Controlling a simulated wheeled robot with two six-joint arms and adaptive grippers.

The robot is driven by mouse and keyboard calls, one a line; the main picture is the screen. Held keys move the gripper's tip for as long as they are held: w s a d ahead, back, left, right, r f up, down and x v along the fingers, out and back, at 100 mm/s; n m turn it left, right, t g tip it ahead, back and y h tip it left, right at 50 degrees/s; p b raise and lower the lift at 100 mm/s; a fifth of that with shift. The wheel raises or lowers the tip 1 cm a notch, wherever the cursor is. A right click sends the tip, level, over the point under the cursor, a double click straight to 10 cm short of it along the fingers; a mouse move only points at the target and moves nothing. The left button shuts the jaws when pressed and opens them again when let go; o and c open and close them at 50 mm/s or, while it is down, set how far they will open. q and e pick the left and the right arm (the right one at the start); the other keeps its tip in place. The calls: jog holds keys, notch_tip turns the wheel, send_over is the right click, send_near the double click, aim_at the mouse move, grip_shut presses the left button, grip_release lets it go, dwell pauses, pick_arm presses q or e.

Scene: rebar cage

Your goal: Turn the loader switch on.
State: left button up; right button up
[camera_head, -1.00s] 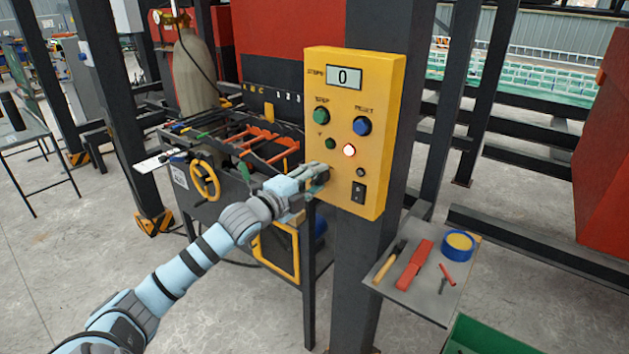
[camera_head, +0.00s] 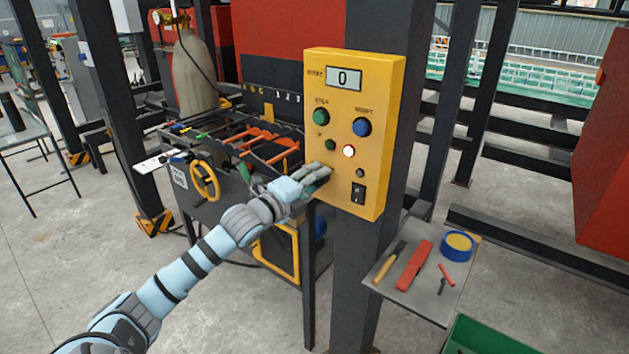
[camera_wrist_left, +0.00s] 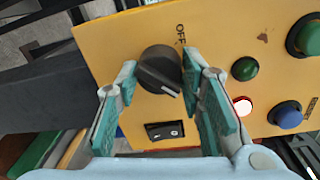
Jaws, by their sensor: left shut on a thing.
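The black loader switch knob (camera_wrist_left: 160,64) sits on the yellow control box (camera_head: 385,90), below an OFF label. Its white pointer line points to the lower right in the left wrist view, away from OFF. My left gripper (camera_wrist_left: 163,82) is shut on the knob, one finger on each side. In the head view my left gripper (camera_head: 322,174) reaches the lower left of the box face and hides the knob. No ON label is visible. My right gripper is not in view.
A red-rimmed lamp (camera_head: 349,150) glows; the small green lamp (camera_head: 330,144) looks dark. A black rocker switch (camera_head: 358,194) is close to the knob. Green (camera_head: 321,116) and blue (camera_head: 361,126) buttons are higher. A tool shelf (camera_head: 420,294) is below right.

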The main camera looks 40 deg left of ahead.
pick_arm(q)
jog(key=o, duration=1.2)
jog(key=shift+c, duration=0.2)
